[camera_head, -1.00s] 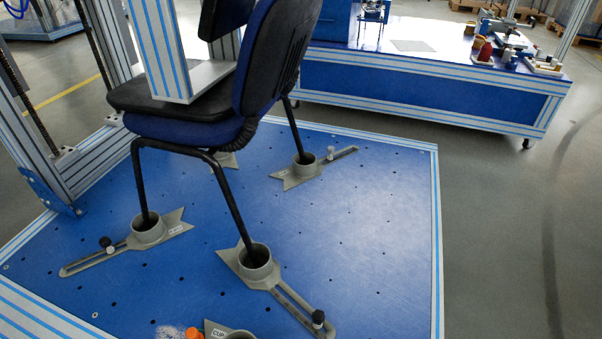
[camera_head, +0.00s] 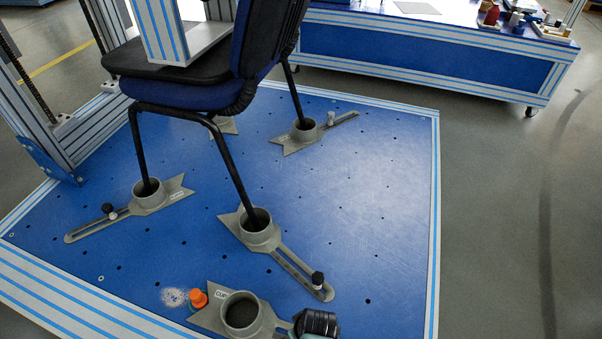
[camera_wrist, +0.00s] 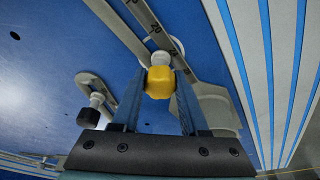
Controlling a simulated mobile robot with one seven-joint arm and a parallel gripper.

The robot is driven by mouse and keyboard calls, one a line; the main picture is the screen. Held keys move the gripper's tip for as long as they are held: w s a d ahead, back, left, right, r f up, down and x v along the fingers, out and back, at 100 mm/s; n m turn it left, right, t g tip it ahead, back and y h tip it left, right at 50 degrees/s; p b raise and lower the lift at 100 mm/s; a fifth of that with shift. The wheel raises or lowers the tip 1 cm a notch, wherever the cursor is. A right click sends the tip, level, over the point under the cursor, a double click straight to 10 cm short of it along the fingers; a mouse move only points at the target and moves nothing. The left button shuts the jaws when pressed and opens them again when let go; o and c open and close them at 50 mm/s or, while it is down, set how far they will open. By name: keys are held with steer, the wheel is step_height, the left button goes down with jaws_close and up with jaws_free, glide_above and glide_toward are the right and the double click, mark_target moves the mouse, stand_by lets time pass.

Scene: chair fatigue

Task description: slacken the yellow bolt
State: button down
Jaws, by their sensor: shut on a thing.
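In the wrist view, the yellow bolt (camera_wrist: 158,83) has a yellow head and a pale tip, and sits at the slot of a grey slotted bar (camera_wrist: 143,22) with scale numbers on it. My gripper (camera_wrist: 158,92) has one finger on each side of the yellow head and is shut on it. In the head view the yellow bolt does not show. A dark part at the bottom edge there looks like the end of my arm, beside a grey cup clamp (camera_head: 212,315).
A chair (camera_head: 190,90) stands with its legs in grey cups on a blue perforated plate (camera_head: 350,200). An orange knob (camera_head: 198,299) sits by the front cup. A blue bench (camera_head: 420,60) stands behind.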

stand_by(0.3)
steer(key=n+b, duration=0.1)
steer(key=n, duration=0.3)
steer(key=shift+g+y, duration=0.3)
steer(key=shift+y, duration=0.1)
steer(key=shift+c, duration=2.2)
jaws_free()
steer(key=shift+r+m+p, duration=0.15)
steer(key=shift+m+p, duration=0.6)
steer(key=shift+m, duration=0.45)
steer(key=shift+m+h, duration=0.4)
steer(key=shift+m, duration=0.4)
